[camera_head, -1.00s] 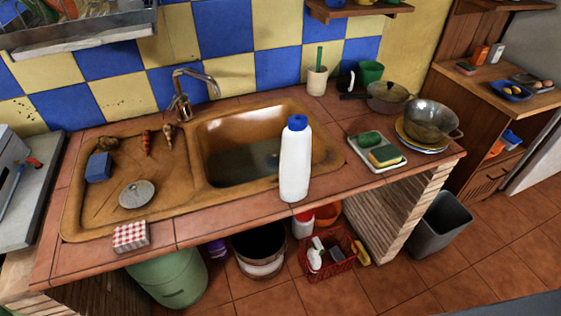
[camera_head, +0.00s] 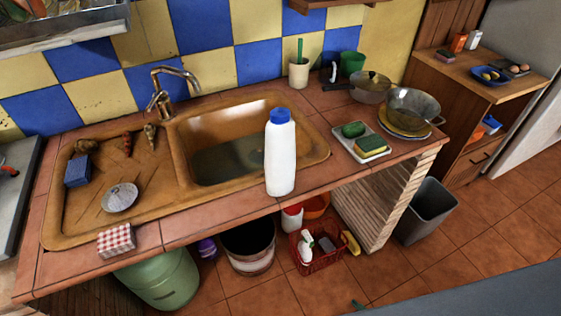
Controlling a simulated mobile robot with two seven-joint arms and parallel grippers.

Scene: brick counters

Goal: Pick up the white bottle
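The white bottle (camera_head: 280,158) with a blue cap stands upright on the tiled counter (camera_head: 213,219), at the front edge of the sink (camera_head: 247,101). It hides part of the sink's front rim and basin. Nothing touches the bottle from above or the sides. Neither of my grippers shows in the head view.
Left of the bottle are a checkered box (camera_head: 116,240), a metal strainer (camera_head: 120,197) and a blue block (camera_head: 77,171). Right of it lies a tray with a sponge (camera_head: 370,146), then a pan (camera_head: 370,86) and a metal bowl (camera_head: 413,107). A red basket (camera_head: 318,262) sits below.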

